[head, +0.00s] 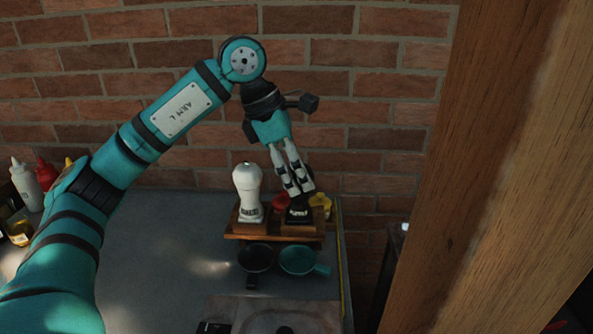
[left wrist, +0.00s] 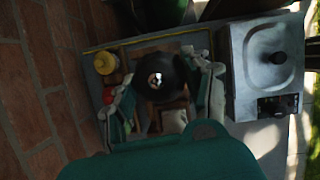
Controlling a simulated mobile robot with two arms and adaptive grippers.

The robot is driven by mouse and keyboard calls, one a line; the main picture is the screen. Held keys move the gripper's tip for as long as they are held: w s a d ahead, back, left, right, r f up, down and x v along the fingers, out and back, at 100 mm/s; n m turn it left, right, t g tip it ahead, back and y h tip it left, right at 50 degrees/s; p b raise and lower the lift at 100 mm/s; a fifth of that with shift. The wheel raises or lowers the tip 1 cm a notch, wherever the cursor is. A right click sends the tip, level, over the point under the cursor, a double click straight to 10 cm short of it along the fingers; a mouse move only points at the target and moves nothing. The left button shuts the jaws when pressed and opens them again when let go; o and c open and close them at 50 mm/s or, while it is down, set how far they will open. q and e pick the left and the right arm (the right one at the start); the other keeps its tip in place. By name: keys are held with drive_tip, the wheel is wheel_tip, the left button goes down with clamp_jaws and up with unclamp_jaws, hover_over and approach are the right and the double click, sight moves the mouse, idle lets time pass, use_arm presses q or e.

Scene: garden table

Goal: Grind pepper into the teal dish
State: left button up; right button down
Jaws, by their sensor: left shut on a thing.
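My left gripper (head: 300,190) points down from above and is shut on the dark pepper mill (head: 299,213). Its fingers hide the upper part of the mill. The labelled base of the mill is at the right part of the wooden stand; I cannot tell whether it touches. In the left wrist view the mill's round dark top (left wrist: 160,80) sits between the two fingers. The teal dish (head: 298,261) with a handle at its right lies on the table in front of the stand. My right gripper is not in view.
A white mill (head: 247,193) stands on the wooden stand (head: 272,238), left of my gripper. A dark dish (head: 256,258) is beside the teal one. Red and yellow containers (head: 320,203) are behind the stand. A brick wall is behind; a wooden post (head: 480,170) fills the right.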

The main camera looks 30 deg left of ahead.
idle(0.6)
use_arm(q)
drive_tip(key=o, duration=1.2)
drive_tip(key=v, duration=1.2)
drive_tip(key=shift+s, duration=0.1)
